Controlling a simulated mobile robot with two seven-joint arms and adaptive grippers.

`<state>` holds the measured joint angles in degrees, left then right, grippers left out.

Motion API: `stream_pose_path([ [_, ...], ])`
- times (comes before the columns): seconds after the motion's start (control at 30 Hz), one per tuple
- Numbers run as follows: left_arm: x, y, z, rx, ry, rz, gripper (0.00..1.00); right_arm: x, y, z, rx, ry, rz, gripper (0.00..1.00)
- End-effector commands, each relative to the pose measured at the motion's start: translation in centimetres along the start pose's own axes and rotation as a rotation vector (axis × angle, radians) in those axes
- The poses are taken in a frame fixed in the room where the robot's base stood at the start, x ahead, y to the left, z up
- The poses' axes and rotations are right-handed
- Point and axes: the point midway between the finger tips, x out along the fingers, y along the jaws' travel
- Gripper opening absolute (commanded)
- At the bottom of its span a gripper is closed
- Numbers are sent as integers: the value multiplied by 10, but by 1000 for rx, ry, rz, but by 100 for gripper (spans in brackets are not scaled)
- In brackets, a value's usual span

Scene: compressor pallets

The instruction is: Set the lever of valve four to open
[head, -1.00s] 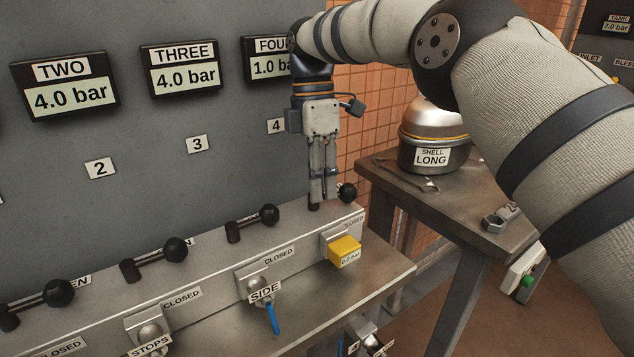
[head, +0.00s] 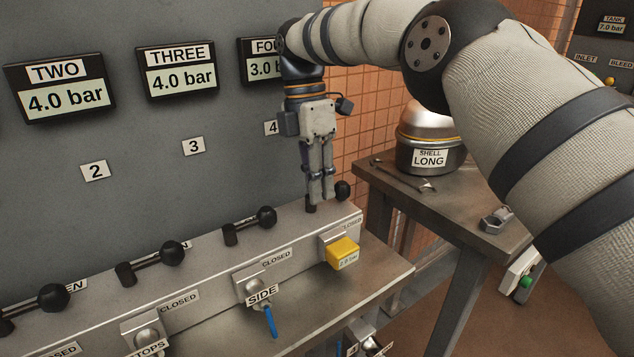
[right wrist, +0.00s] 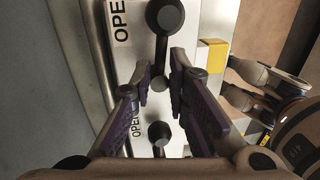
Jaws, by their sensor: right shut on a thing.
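The lever of valve four (head: 342,190) is a black bar with a round knob, lying along the top of the grey valve block at its right end. In the right wrist view its knob (right wrist: 165,15) is at the top, beside an OPEN label (right wrist: 120,20). My right gripper (head: 319,200) points down and is shut on this lever near its pivot end. Its fingertips (right wrist: 161,75) sit on both sides of the bar in the right wrist view. The FOUR display (head: 264,68) reads 3.0 bar, partly hidden by my arm.
Lever three (head: 250,225) lies just left of the gripper, with more levers beyond. A SIDE tag (head: 262,295) hangs at valve three. A side table (head: 455,208) carries the SHELL LONG pot (head: 430,150).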

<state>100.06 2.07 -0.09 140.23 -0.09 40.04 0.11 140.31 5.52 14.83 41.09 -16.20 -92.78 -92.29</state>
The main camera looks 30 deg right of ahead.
Motion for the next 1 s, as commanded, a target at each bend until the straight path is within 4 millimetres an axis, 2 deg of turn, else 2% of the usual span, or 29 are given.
stream_pose_path([
  [0.43, 0, 0, 0, 0, 0, 0, 50, -2, 2, -3, -2, 5, 10, 0],
  [0.47, 0, 0, 0, 0, 0, 0, 50, -2, 2, -3, -3, 5, 10, 20],
  [0.5, 0, 0, 0, 0, 0, 0, 50, -2, 2, -3, -2, 5, 9, 29],
  [1.0, 0, 0, 0, 0, 1, 0, 50, 0, 0, -1, 34, 9, 2, 29],
])
